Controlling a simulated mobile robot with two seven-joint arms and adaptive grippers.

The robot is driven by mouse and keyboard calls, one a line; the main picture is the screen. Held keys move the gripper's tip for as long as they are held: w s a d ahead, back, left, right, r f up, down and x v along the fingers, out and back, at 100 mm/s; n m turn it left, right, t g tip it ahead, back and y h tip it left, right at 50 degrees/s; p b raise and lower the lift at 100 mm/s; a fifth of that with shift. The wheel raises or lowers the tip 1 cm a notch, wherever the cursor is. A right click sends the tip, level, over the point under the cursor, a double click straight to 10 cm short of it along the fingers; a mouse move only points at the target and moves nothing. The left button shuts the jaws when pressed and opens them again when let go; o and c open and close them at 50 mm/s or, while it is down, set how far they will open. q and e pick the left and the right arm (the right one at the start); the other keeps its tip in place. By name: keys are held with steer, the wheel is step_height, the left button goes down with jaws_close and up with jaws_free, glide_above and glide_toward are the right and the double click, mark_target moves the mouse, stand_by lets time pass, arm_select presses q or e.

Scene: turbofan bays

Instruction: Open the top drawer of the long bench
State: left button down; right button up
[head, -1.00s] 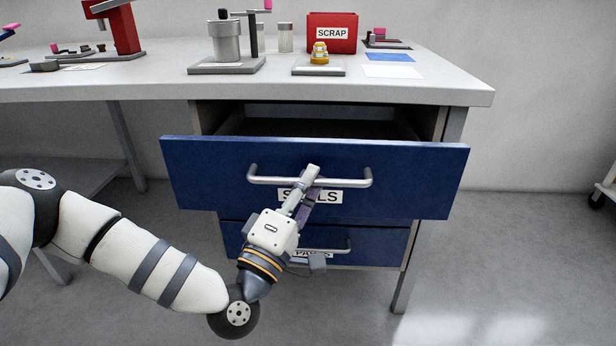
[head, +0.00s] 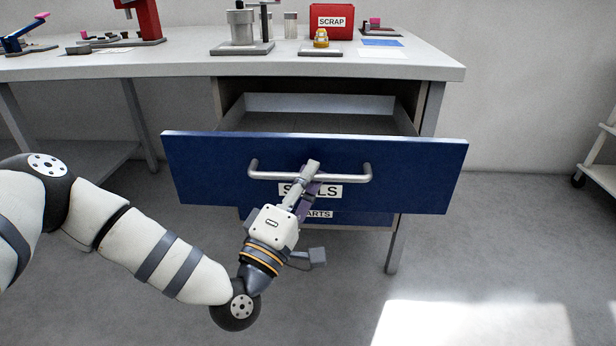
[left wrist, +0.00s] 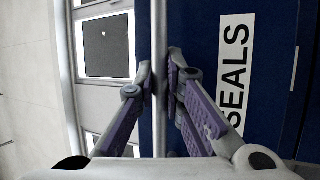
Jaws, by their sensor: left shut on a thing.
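The top drawer (head: 220,165) of the long bench (head: 430,70) has a blue front and stands well out from the bench. Its inside shows grey and looks empty where I can see it. A silver bar handle (head: 345,175) crosses the front above a white label ending in "LS"; in the left wrist view the label (left wrist: 235,70) reads "SEALS". My left gripper (head: 312,170) is shut on the handle near its middle. In the left wrist view the fingers (left wrist: 160,85) sit on both sides of the bar (left wrist: 159,30). My right gripper is not in view.
A lower blue drawer (head: 360,218), its label partly hidden, is below. On the bench top stand a red SCRAP bin (head: 332,22), a grey cylinder fixture (head: 241,28) and a red press (head: 148,20). A wheeled cart (head: 600,175) is at the right edge. Floor right of the bench is clear.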

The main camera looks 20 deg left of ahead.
arm_select(q)
steer(key=c, duration=1.9)
jaws_free()
steer(key=shift+c, duration=0.2)
steer(key=v, duration=1.2)
steer(key=shift+a, duration=0.1)
